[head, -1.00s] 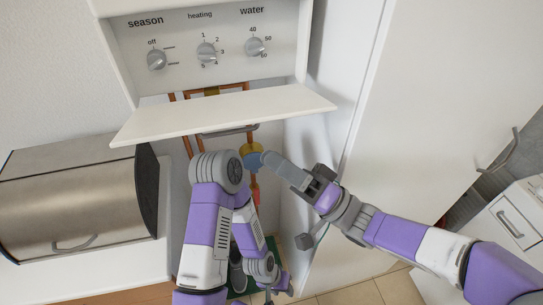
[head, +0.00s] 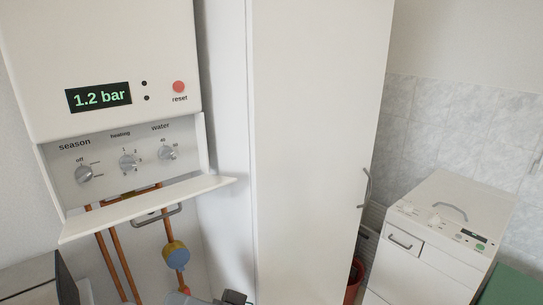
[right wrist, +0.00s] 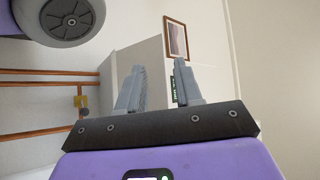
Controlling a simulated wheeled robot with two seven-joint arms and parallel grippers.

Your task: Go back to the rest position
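My right gripper (right wrist: 160,75) shows in the right wrist view with its two grey fingers apart and nothing between them. Only a small part of it reaches into the bottom edge of the head view, below the blue and yellow valve (head: 176,255). Whether it is clear of the valve is hard to tell there. My left gripper is not in the head view. A rounded grey joint and a purple link of mine show at the upper left of the right wrist view.
The boiler (head: 100,60) hangs at the left, its display reading 1.2 bar. Its white flap (head: 146,208) juts out below the knobs, above copper pipes (head: 121,262).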

